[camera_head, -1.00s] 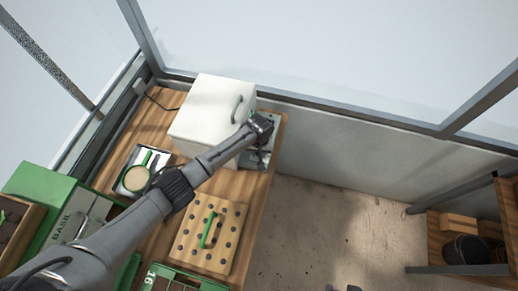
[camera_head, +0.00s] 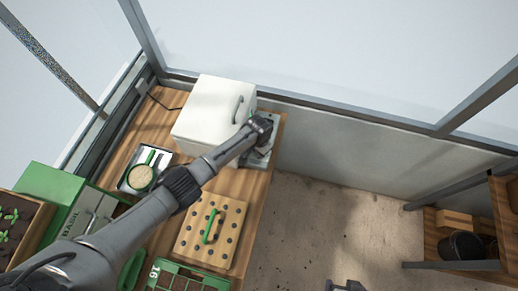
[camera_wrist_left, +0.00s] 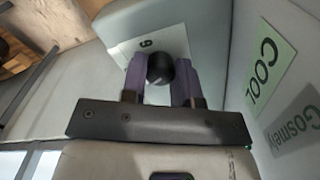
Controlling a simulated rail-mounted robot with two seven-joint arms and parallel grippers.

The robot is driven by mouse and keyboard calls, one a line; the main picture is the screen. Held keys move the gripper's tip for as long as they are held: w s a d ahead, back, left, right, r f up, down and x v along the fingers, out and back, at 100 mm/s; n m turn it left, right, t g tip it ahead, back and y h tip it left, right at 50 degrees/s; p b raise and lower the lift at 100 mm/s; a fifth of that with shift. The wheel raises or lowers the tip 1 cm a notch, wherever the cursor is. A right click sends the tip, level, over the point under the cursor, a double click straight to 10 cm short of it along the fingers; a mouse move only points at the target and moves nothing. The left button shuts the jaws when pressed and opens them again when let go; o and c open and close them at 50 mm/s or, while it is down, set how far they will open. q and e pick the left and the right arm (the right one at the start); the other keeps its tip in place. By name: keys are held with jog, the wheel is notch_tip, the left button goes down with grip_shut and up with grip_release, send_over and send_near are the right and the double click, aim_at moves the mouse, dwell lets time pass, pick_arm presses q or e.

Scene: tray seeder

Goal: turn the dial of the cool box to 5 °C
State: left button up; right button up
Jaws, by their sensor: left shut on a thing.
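The cool box (camera_head: 208,112) is a white box with a grey handle at the far end of the wooden bench. A green COOL label (camera_wrist_left: 268,64) shows in the left wrist view. The black round dial (camera_wrist_left: 160,68) sits in front of a pale scale plate (camera_wrist_left: 122,50), on which one figure shows, a 6 or 9. My left gripper (camera_wrist_left: 162,78) has its purple fingers on both sides of the dial and is shut on it. Most of the scale and any pointer are hidden or too small to read.
A pegboard-like wooden plate with a green handle (camera_head: 211,226), a metal tray with a round tub (camera_head: 141,178) and a green BASIL box (camera_head: 60,190) stand along the bench under and beside my left arm. Shelves (camera_head: 460,225) stand at right.

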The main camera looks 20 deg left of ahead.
dwell(0.3)
pick_arm(q)
jog(key=o, duration=0.9)
jog(key=shift+o, duration=0.2)
notch_tip(320, 180, up, 14)
jog(key=p, duration=0.1)
jog(key=shift+f, duration=0.1)
dwell(0.5)
